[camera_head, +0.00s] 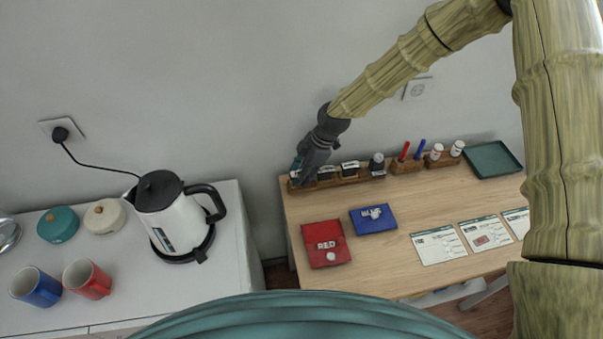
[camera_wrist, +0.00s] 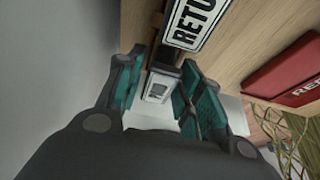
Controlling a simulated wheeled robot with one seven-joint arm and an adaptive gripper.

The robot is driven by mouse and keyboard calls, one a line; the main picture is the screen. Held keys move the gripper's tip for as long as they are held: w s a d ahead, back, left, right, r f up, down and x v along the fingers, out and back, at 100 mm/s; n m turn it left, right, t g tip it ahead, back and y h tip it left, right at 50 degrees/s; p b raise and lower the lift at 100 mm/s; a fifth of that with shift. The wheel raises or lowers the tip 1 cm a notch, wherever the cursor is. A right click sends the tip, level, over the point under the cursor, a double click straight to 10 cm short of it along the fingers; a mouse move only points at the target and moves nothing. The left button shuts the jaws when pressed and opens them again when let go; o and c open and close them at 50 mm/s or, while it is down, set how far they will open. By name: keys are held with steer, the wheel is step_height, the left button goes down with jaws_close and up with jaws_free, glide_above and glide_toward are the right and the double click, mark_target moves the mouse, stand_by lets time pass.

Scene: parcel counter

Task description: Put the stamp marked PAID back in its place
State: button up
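My gripper (camera_head: 300,172) is over the left end of the wooden stamp rack (camera_head: 366,176), pointing down. Between and beyond the fingers are a dark block (camera_wrist: 166,68) and a small pale label (camera_wrist: 158,89), which seem to belong to the rack's end place. A stamp with a label beginning RETU (camera_wrist: 196,18) stands just beside the gripper. Two stamps with pale labels (camera_head: 327,173) (camera_head: 350,168) show in the rack. I cannot make out PAID on any label.
A red RED pad (camera_head: 325,246) and a blue pad (camera_head: 373,219) lie in front of the rack. Holders with pens (camera_head: 405,152) and bottles (camera_head: 437,152), a green tray (camera_head: 492,160) and cards (camera_head: 438,245) are rightward. A kettle (camera_head: 165,215) stands on the left counter.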

steer(key=shift+r, duration=0.1)
steer(key=shift+p+v, duration=1.25)
steer(key=shift+v, duration=1.3)
steer(key=o, duration=0.6)
steer(key=shift+c, duration=0.2)
steer(key=v, duration=1.1)
steer(key=shift+d+r, duration=0.2)
steer(key=shift+r, duration=0.2)
steer(key=shift+r, duration=0.15)
